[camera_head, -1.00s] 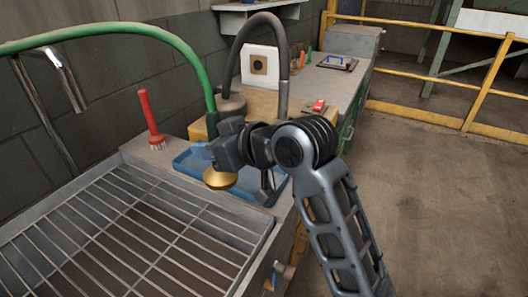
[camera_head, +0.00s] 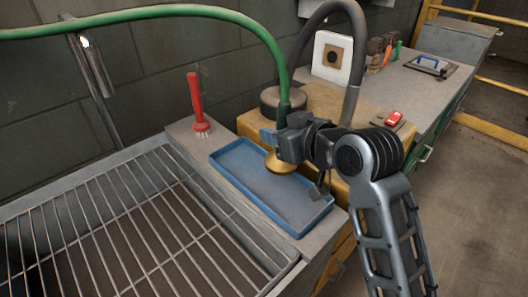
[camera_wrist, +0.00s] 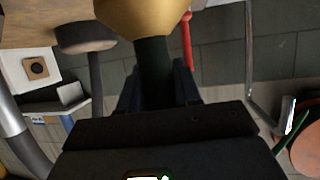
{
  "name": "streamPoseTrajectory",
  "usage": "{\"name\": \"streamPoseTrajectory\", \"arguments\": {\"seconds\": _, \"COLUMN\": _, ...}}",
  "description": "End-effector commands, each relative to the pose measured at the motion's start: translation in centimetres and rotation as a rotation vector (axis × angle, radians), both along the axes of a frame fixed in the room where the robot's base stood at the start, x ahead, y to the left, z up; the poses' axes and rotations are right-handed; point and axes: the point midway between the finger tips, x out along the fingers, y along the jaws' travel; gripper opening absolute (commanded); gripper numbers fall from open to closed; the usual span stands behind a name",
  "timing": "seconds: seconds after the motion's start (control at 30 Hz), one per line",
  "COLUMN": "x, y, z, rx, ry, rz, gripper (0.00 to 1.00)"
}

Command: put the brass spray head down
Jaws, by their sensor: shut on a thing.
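The brass spray head (camera_head: 281,164) hangs from the end of the green hose (camera_head: 262,38), its wide brass face downward. My gripper (camera_head: 275,140) is shut on it, just below the hose end. In the wrist view the brass bell (camera_wrist: 143,14) fills the top middle, with its dark neck between my fingers (camera_wrist: 157,88). In the head view the spray head appears over the far side of the blue tray (camera_head: 240,193). The tray is empty. Whether the brass rim touches the tray or hangs just above it, I cannot tell.
A yellow block (camera_head: 321,108) stands right behind the tray, with a grey hose (camera_head: 358,65) arching above it. A red brush (camera_head: 196,105) stands left of the tray. A wire rack (camera_head: 130,235) covers the basin in front. A red item (camera_head: 394,118) lies farther right.

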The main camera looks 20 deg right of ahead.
Motion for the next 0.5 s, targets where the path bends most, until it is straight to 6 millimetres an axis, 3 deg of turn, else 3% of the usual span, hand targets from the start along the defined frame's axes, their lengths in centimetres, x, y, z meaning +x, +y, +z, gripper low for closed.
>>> {"name": "streamPoseTrajectory", "arguments": {"seconds": 0.2, "x": 1.9, "y": 2.2, "z": -1.6, "rx": -0.001, "ry": -0.001, "rz": 0.0, "gripper": 0.0}}
{"name": "streamPoseTrajectory", "arguments": {"seconds": 0.33, "x": 2.1, "y": 2.5, "z": -2.3, "rx": 0.0, "ry": 0.0, "rz": -0.001, "gripper": 0.0}}
{"name": "streamPoseTrajectory", "arguments": {"seconds": 0.5, "x": 2.1, "y": 2.5, "z": -4.7, "rx": 0.0, "ry": 0.002, "rz": -0.001, "gripper": 0.0}}
